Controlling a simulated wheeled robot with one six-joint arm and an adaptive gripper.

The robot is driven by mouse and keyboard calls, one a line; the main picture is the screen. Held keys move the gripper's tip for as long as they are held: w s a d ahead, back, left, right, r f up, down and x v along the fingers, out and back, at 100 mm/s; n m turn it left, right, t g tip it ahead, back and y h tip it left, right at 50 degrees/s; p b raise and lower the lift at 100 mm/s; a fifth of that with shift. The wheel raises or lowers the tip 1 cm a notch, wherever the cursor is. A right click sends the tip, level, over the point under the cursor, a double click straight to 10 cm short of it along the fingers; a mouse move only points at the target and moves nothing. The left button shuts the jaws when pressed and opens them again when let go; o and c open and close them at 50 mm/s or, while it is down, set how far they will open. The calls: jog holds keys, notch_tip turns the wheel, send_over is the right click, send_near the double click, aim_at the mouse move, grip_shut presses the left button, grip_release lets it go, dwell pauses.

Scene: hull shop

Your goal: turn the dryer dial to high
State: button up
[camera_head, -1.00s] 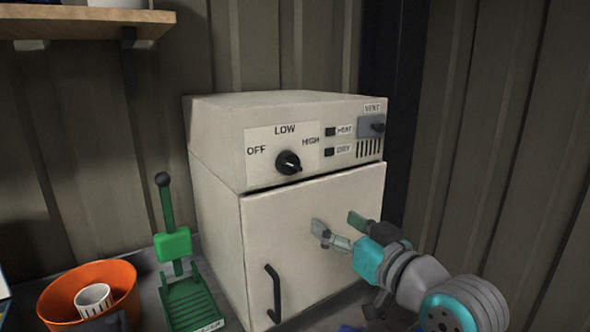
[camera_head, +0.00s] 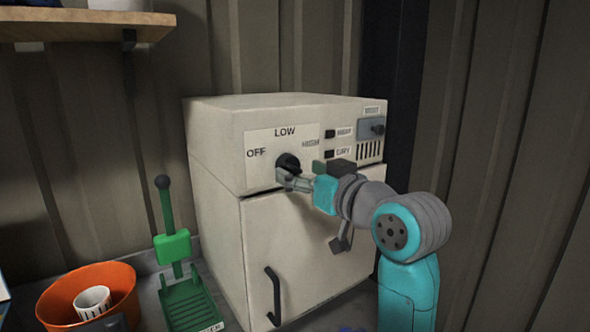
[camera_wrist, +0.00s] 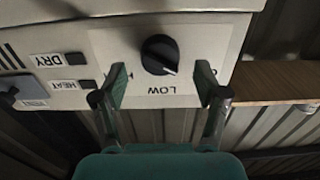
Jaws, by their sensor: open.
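The dryer (camera_head: 225,172) is a cream box with a control panel at its upper front. Its black round dial (camera_head: 288,162) sits among the labels OFF, LOW and HIGH; it also shows in the wrist view (camera_wrist: 159,52). There, upside down, its pale mark lies towards the side between LOW and OFF. My gripper (camera_head: 300,175) is open in front of the panel. In the wrist view my gripper (camera_wrist: 163,84) has one finger to each side of the dial, with gaps between. The left finger partly covers the HIGH label. I cannot tell how far the fingertips are from the panel.
HEAT and DRY switches (camera_head: 330,154) and a grey VENT switch (camera_head: 371,127) sit right of the dial. The dryer door has a black handle (camera_head: 272,295). A green lever stand (camera_head: 173,246) and an orange bowl (camera_head: 62,300) stand at left. A wooden shelf (camera_head: 75,26) hangs at upper left.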

aim_at(288, 162)
jog(key=shift+x, duration=1.3)
jog(key=shift+c, duration=0.3)
jog(key=c, duration=1.1)
